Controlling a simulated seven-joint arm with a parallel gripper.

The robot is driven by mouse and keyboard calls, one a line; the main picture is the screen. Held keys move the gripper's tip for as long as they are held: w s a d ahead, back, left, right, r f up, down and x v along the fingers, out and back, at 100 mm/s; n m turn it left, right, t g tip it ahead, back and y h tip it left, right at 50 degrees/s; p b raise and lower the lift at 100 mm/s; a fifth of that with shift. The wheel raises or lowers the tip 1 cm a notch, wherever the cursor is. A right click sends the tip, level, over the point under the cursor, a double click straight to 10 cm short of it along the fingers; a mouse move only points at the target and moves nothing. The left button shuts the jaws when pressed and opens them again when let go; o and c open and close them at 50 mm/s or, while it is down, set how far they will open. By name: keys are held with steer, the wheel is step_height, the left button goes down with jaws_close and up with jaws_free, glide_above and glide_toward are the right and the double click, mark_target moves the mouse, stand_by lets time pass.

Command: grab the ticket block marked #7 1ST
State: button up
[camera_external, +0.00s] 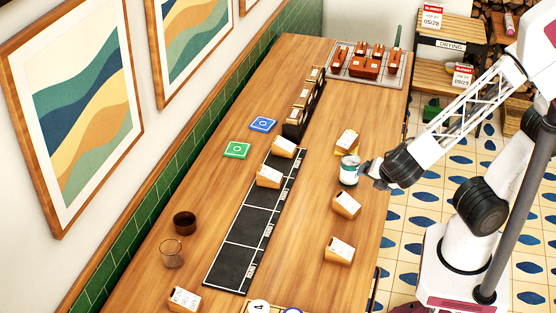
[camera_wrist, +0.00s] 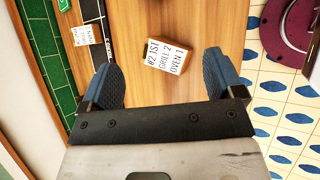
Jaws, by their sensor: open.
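My gripper (camera_wrist: 165,85) is open and empty in the wrist view, with its two dark blue fingers spread. A wooden ticket block (camera_wrist: 168,54) lies below, in line with the gap between the fingertips and apart from them. Its white label appears to read "#2 1ST, GRILL 2, OVEN 1". In the outside view my gripper (camera_external: 350,172) hangs above the right side of the counter; its fingers are hard to make out. Similar ticket blocks stand on the right side, including a middle one (camera_external: 346,206) and a nearer one (camera_external: 340,250). I cannot make out a #7 label.
A black strip (camera_external: 232,262) with marked sections runs along the counter (camera_external: 310,270), two blocks on its far part. A brown cup (camera_external: 184,222) and a clear glass (camera_external: 172,252) stand at left. Green (camera_external: 237,150) and blue (camera_external: 263,124) squares lie beyond. A dark rack (camera_external: 293,128) holds more blocks.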

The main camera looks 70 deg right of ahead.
steer(key=w+a+f+n+t+y, duration=0.1)
steer(key=a+f+n+t, duration=0.4)
steer(key=a+n, duration=0.55)
steer(key=n+t+y, duration=0.3)
steer(key=n+y, duration=0.1)
steer(key=n, duration=0.3)
glide_toward(339, 247)
steer(key=shift+x, duration=1.05)
steer(key=shift+x, duration=1.3)
steer(key=shift+f, duration=0.1)
steer(key=shift+x, duration=2.55)
